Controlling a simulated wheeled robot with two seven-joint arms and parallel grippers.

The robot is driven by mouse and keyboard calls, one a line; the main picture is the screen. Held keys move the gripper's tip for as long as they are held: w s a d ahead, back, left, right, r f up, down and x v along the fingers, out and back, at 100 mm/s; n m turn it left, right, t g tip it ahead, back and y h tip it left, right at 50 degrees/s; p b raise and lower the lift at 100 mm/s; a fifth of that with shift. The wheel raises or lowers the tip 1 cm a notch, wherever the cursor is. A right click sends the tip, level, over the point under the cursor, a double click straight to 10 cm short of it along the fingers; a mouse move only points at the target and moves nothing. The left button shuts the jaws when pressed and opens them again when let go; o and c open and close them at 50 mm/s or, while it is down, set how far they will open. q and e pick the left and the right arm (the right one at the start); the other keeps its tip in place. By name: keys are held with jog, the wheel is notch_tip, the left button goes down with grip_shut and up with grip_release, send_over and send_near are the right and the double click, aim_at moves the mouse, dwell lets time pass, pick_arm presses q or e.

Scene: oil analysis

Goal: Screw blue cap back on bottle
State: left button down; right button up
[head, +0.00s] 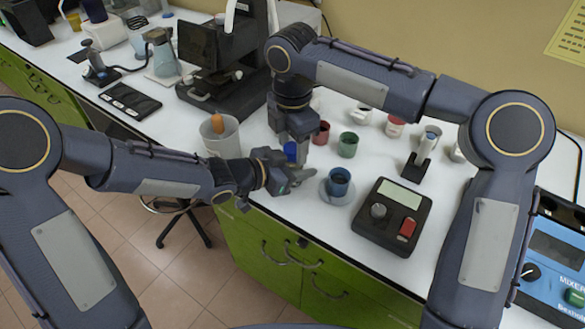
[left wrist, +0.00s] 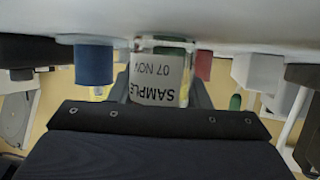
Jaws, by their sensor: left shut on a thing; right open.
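My left gripper (head: 291,178) is shut on the sample bottle (left wrist: 158,80). The left wrist view is upside down and shows the clear bottle between the fingers, with its "SAMPLE 07 NOV" label and its base close to the white table. The bottle's top is hidden behind the gripper body there. In the head view a small blue piece (head: 290,149) shows just behind the left gripper and under the right one; I cannot tell if it is the cap or how it sits. My right gripper (head: 301,153) is open and points down, with its fingertips largely hidden.
A blue cup (head: 340,177) on a saucer (head: 330,197) stands right of the left gripper. Red (head: 321,133) and green (head: 348,144) cups stand behind. A black device (head: 391,219) with a red button is at the right. A beaker (head: 221,142) holds an orange-topped item.

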jog(key=c, duration=1)
jog(key=m, duration=0.3)
jog(key=o, duration=1.1)
jog(key=shift+r, duration=2.3)
